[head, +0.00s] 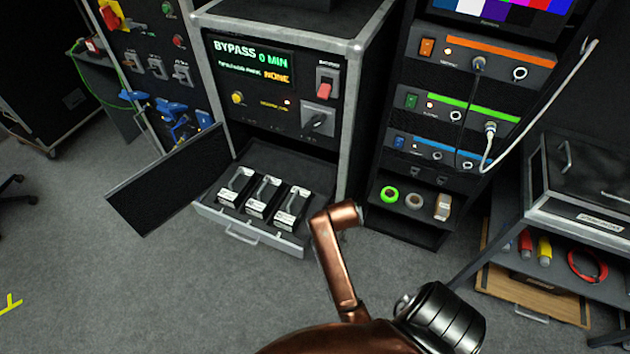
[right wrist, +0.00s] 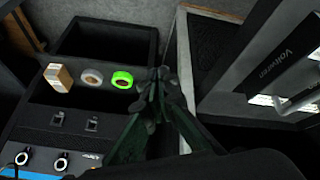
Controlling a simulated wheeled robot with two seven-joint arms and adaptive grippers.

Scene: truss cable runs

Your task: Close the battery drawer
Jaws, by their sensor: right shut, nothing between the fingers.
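The battery drawer (head: 273,240) stands pulled out from the bottom of the bypass cabinet (head: 275,130) in the head view. Three dark battery blocks (head: 263,197) with white labels sit in it in a row. A handle (head: 242,236) is on its front face. My right gripper (right wrist: 158,85) shows in the right wrist view with its fingers together and nothing between them. It appears in front of the gap between the tape rack and a light metal frame, and I see no contact. My right gripper's fingers do not show in the head view. My left gripper is in neither view.
A dark hinged door (head: 165,185) stands swung open left of the drawer. The equipment rack (head: 410,225) on the right has tape rolls on its lower shelf. Carpet in front of the drawer is clear, with my copper arm link close to the drawer's right side.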

